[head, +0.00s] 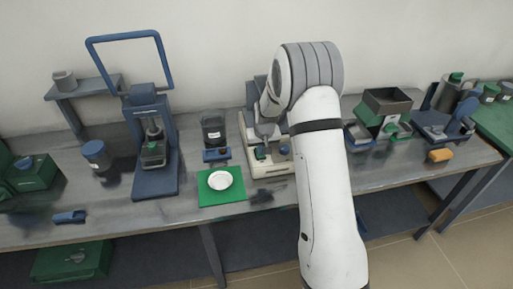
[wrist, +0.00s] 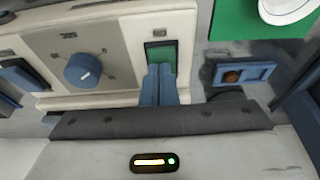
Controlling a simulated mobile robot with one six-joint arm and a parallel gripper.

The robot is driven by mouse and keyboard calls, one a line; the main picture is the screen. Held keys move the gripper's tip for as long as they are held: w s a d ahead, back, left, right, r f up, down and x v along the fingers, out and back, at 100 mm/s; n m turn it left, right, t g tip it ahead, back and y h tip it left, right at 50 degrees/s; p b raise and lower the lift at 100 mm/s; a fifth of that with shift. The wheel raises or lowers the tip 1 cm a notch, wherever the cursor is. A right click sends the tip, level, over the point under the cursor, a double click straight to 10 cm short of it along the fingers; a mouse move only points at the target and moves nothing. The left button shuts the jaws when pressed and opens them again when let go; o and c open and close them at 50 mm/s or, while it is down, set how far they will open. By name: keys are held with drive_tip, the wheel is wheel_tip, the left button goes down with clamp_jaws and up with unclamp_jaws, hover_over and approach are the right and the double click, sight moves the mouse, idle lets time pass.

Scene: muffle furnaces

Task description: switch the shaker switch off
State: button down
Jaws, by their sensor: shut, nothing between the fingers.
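The cream shaker-like device (head: 272,171) stands mid-bench in the head view, its front panel (wrist: 112,58) filling the upper left of the wrist view. A green rocker switch (wrist: 161,54) sits in a dark frame on that panel, beside a round blue knob (wrist: 82,70). The switch's lower part in the wrist view is hidden by my fingers. My gripper (wrist: 161,72) is shut and empty, its blue fingertips over or against the switch; I cannot tell whether they touch it. In the head view, my arm hides part of the device.
A green mat (head: 234,197) with a white dish (head: 220,180) lies left of the device. A small blue switch box (wrist: 243,74) shows right of my fingers. A blue stand (head: 153,181) is farther left, and a hopper device (head: 387,103) is right of my arm.

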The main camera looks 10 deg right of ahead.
drive_tip(key=shift+f, duration=0.1)
drive_tip(key=shift+r, duration=0.45)
drive_tip(key=v, duration=1.3)
drive_tip(key=shift+s+b, duration=0.2)
drive_tip(key=shift+b, duration=0.15)
drive_tip(key=shift+b, duration=0.85)
